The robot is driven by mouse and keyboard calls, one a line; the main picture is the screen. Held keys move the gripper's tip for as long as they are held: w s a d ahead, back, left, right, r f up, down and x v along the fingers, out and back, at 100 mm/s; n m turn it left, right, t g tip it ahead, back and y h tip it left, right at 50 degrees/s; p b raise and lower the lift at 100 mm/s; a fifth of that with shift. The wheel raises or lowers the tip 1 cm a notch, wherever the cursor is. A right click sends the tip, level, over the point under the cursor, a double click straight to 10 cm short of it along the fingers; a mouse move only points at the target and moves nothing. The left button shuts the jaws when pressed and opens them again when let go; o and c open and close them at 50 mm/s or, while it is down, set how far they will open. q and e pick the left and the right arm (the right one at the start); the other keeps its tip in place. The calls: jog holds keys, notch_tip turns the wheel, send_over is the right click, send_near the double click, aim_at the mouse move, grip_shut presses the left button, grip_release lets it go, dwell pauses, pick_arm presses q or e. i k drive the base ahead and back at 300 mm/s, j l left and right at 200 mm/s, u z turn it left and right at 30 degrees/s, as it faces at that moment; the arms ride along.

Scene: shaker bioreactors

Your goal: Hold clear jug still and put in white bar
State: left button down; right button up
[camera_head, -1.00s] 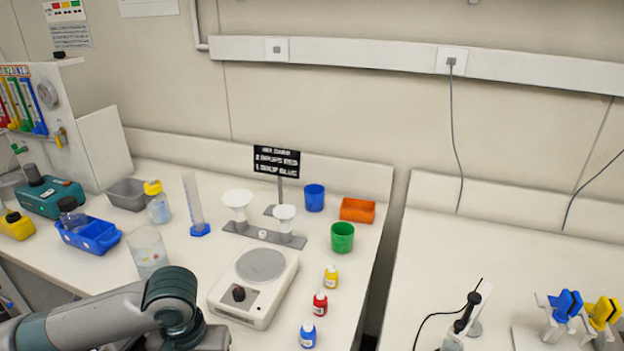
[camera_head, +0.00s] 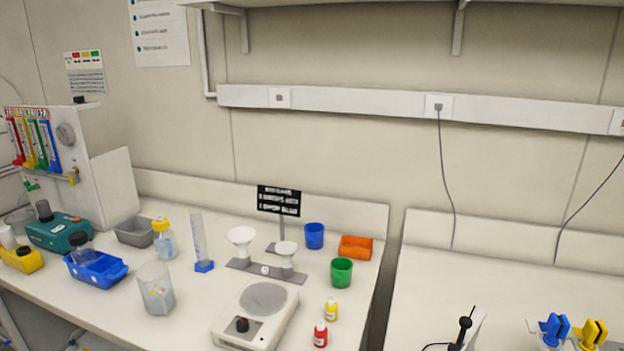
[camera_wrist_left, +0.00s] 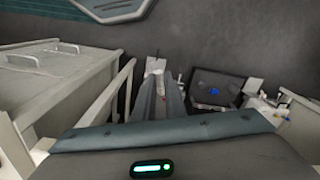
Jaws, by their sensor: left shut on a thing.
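The clear jug (camera_head: 156,288) stands upright on the left bench, left of the white hotplate stirrer (camera_head: 254,315). No white bar can be made out on the bench. Neither gripper shows in the head view.
Behind the jug stand a yellow-capped bottle (camera_head: 163,240) and a measuring cylinder (camera_head: 199,245). A blue tray (camera_head: 112,276) lies left, and a funnel stand (camera_head: 240,263) right. Red (camera_head: 320,335) and yellow (camera_head: 331,310) dropper bottles stand right of the stirrer. Bench is clear before the jug.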

aim_at(159, 294)
jog(key=i+j+z, duration=0.2)
jog(key=j, duration=0.9)
jog(key=k+j+z, duration=0.2)
jog(key=j, duration=0.85)
jog(key=j+z, duration=0.25)
jog(key=j, duration=0.85)
